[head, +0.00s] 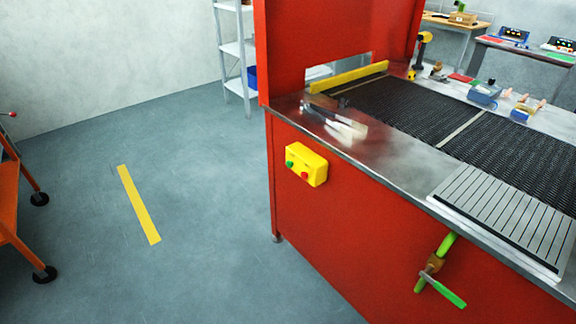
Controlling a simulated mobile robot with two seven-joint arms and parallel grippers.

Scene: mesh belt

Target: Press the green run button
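A yellow button box (307,163) is fixed to the red side panel of the belt machine, below the steel top edge. The green run button (289,164) is a small round knob on the left of the box's front face. A red button (305,176) is to its right and slightly lower. Nothing covers the box or the green button. Neither of my grippers shows in the head view.
The red machine (320,235) carries a dark mesh belt (415,108) and a slatted grey plate (505,215). An orange cart (8,200) stands at far left. Grey floor left of the machine is clear.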

